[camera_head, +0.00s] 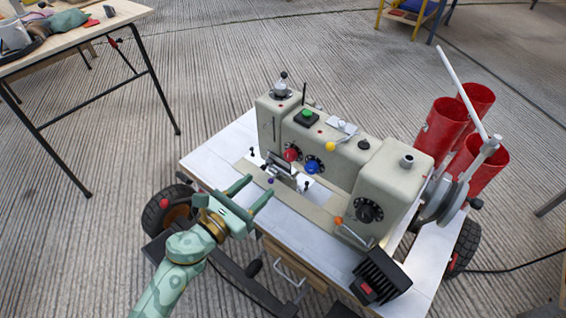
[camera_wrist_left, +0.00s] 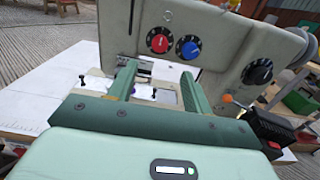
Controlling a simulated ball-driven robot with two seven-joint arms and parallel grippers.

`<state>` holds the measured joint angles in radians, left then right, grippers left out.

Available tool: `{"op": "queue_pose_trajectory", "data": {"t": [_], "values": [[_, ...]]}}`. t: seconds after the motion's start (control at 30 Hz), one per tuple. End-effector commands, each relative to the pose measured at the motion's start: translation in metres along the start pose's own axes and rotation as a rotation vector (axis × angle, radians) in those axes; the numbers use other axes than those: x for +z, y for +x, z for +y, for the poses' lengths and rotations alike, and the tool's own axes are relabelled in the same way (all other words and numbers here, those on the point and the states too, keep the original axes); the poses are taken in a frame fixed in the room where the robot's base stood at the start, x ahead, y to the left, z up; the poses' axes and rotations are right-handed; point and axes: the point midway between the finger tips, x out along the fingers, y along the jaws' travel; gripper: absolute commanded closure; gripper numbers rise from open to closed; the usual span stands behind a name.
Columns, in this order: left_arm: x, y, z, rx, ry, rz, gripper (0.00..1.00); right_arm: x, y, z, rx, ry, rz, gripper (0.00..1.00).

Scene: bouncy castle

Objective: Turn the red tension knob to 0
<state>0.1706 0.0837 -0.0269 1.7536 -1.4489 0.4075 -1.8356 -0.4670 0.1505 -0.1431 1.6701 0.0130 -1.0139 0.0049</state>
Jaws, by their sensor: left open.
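The red tension knob (camera_head: 291,155) is on the front face of the beige sewing machine (camera_head: 335,150), left of a blue knob (camera_head: 313,166). In the left wrist view the red knob (camera_wrist_left: 159,43) sits on a dark dial with pale marks, beside the blue knob (camera_wrist_left: 189,49). The number it points to is too small to read. My left gripper (camera_head: 256,189) is open and empty, in front of and below the knobs, apart from them. Its two fingers (camera_wrist_left: 157,80) reach toward the machine in the left wrist view. My right gripper is not in view.
The machine stands on a white wheeled table (camera_head: 212,155). A black dial (camera_head: 368,211) and an orange-tipped lever (camera_head: 339,220) are at its right end. Red tubes (camera_head: 441,130) stand behind right. A wooden workbench (camera_head: 75,35) is at the upper left. Concrete floor lies open around.

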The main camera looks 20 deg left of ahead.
Motion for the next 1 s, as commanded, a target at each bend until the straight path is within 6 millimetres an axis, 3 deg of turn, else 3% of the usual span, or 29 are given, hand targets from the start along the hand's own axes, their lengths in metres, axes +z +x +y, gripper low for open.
{"op": "queue_pose_trajectory", "data": {"t": [0.2, 0.4, 0.6, 0.83, 0.87, 1.0], "values": [[-0.001, 0.057, 0.000, 0.001, -0.002, -0.001, 0.50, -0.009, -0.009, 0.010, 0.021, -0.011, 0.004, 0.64], [-0.002, 0.091, 0.000, 0.001, -0.004, 0.001, 0.50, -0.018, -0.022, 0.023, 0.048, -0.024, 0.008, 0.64], [-0.001, 0.104, 0.000, 0.001, -0.003, 0.001, 0.50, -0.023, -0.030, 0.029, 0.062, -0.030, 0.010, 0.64], [0.000, 0.105, 0.000, 0.001, -0.003, 0.000, 0.50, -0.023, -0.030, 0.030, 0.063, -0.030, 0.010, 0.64], [0.000, 0.105, 0.000, 0.001, -0.003, 0.000, 0.53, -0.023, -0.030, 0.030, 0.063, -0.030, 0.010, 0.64], [0.000, 0.105, 0.000, 0.001, -0.003, 0.000, 0.92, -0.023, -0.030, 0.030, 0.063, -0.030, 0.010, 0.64]]}}
